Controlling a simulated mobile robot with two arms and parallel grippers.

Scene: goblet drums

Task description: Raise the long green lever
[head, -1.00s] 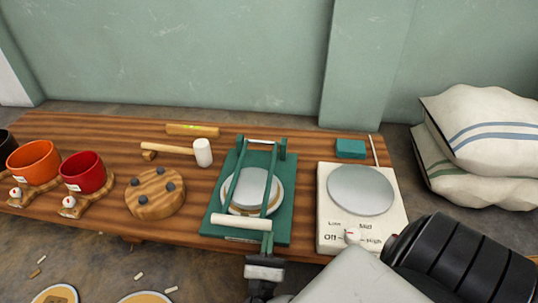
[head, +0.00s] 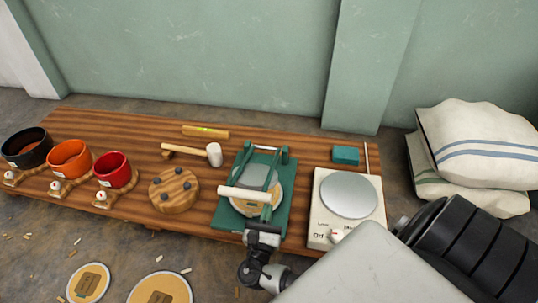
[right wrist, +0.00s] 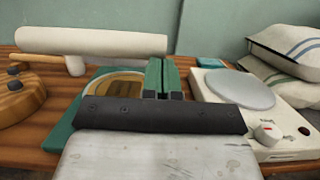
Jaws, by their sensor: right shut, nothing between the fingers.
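The green press (head: 284,212) stands on the wooden bench. Its long green lever (head: 268,181) ends in a white cylindrical handle (head: 244,194), which is lifted above the front of the base. A grey disc sits over a tan-ringed round seat on the press. My left gripper is out of view.
A white hot plate (head: 318,225) stands close on the right of the press. A mallet (head: 190,150), a round wooden block (head: 174,190) and a red pot (head: 112,170) are on the left. White sacks (head: 480,150) lie at the far right.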

